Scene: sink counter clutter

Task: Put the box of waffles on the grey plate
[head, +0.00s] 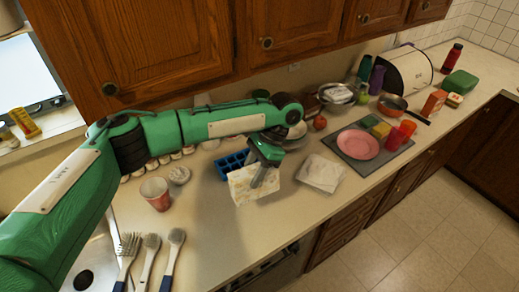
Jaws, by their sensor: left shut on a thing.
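My left gripper (265,176) is shut on a pale box with faint yellowish print, likely the box of waffles (243,187). The box is upright over the front part of the counter, and I cannot tell whether it touches the surface. A greyish-white round dish (297,132), possibly the grey plate, is partly hidden behind my left wrist. A pink plate (358,145) lies on a dark grey mat (372,167) to the right. My right gripper is not in view.
A blue tray (228,168) is just behind the box, and a folded white cloth (321,173) lies to its right. A red-and-white cup (155,193), brushes (151,250) and a sink are left. A pan (393,104) and dark canisters stand farther right.

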